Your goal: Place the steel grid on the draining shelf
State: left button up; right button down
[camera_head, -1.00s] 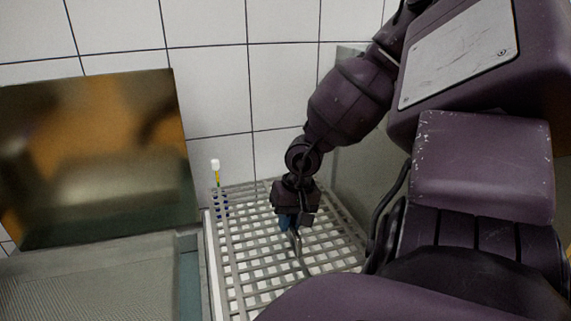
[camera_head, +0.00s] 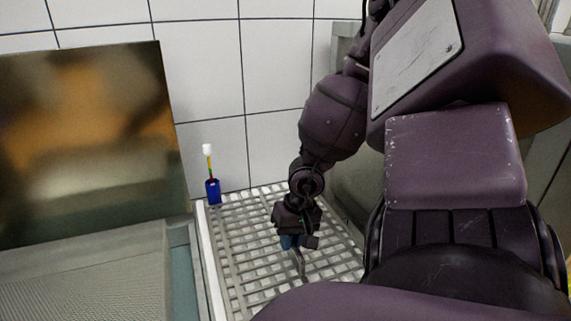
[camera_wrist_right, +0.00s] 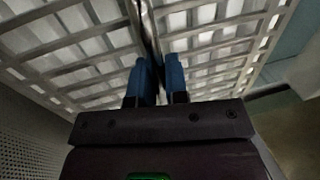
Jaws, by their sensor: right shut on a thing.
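The steel grid (camera_head: 236,262) is a grey lattice in the lower middle of the head view. My right gripper (camera_head: 299,250) is over it, with its blue fingers shut on a thin upright handle of the grid. In the right wrist view, the right gripper (camera_wrist_right: 158,78) pinches this handle and the lattice (camera_wrist_right: 205,42) spreads on both sides. A pale slatted surface with a white edge (camera_head: 207,262) lies under the grid and seems to be the draining shelf. Whether grid and shelf touch, I cannot tell. My left gripper is out of view.
A blue holder (camera_head: 213,191) with a white-topped coloured stick stands by the grid's back left corner, close to the tiled wall (camera_head: 205,75). A brownish reflective panel (camera_head: 85,145) and a fine-ribbed grey surface (camera_head: 75,285) are at the left. A grey side wall is at the right.

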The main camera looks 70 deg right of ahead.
jog(key=shift+f, duration=0.3)
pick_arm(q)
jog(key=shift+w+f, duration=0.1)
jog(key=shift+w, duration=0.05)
pick_arm(e)
jog(key=c, duration=1.1)
grip_release()
jog(key=shift+r+p, duration=0.4)
jog(key=shift+r, duration=0.25)
pick_arm(q)
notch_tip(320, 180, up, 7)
jog(key=p, duration=0.7)
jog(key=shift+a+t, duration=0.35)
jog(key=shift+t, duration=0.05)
pick_arm(e)
jog(key=r, duration=0.3)
jog(key=s+d+r, duration=0.1)
jog(key=r, duration=0.6)
jog(key=shift+s+d+r, duration=0.3)
jog(key=shift+s+r, duration=0.05)
jog(key=shift+s, duration=0.05)
